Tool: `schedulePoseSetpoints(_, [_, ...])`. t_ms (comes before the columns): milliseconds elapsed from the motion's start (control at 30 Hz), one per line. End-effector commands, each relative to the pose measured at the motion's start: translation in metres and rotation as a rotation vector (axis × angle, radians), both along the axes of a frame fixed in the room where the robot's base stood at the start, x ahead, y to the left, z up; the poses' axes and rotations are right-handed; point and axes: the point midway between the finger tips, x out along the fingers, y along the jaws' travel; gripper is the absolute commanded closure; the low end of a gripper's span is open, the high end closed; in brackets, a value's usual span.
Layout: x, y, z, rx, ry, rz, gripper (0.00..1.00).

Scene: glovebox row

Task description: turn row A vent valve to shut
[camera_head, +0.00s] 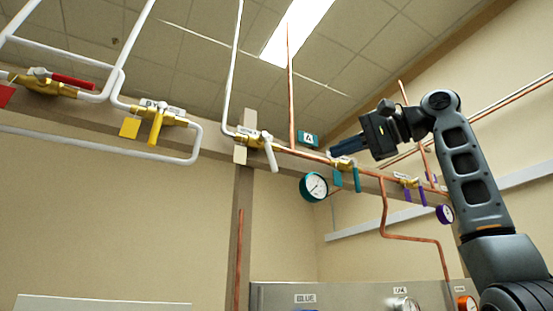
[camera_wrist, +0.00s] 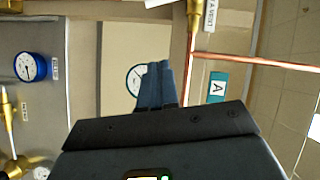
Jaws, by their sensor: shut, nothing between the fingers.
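The row A vent valve (camera_head: 256,140) is a brass valve with a white lever (camera_head: 269,153) slanting down across the pipe run. In the wrist view its brass body (camera_wrist: 193,14) is at the top edge, beside a label (camera_wrist: 209,14) reading A VENT; most of the lever is cut off there. My gripper (camera_head: 332,151) is shut and empty. It is right of this valve, apart from its lever, its blue fingers pointing left in front of a teal-handled valve (camera_head: 357,180). The fingers also show in the wrist view (camera_wrist: 158,85).
A teal A sign (camera_head: 309,139) and a teal-rimmed gauge (camera_head: 313,187) lie near my fingers. A vertical copper pipe (camera_head: 290,95) rises between the vent valve and my gripper. Yellow (camera_head: 156,127) and red (camera_head: 72,80) handled valves are left, purple ones (camera_head: 409,194) right.

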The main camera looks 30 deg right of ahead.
Motion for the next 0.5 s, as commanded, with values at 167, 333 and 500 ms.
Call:
schedulePoseSetpoints(167, [-0.025, 0.006, 0.011, 0.034, 0.049, 0.054, 1.00])
schedulePoseSetpoints(333, [-0.015, 0.014, 0.011, 0.039, 0.056, 0.061, 1.00])
schedulePoseSetpoints(500, [0.010, 0.031, 0.009, 0.037, 0.055, 0.062, 1.00])
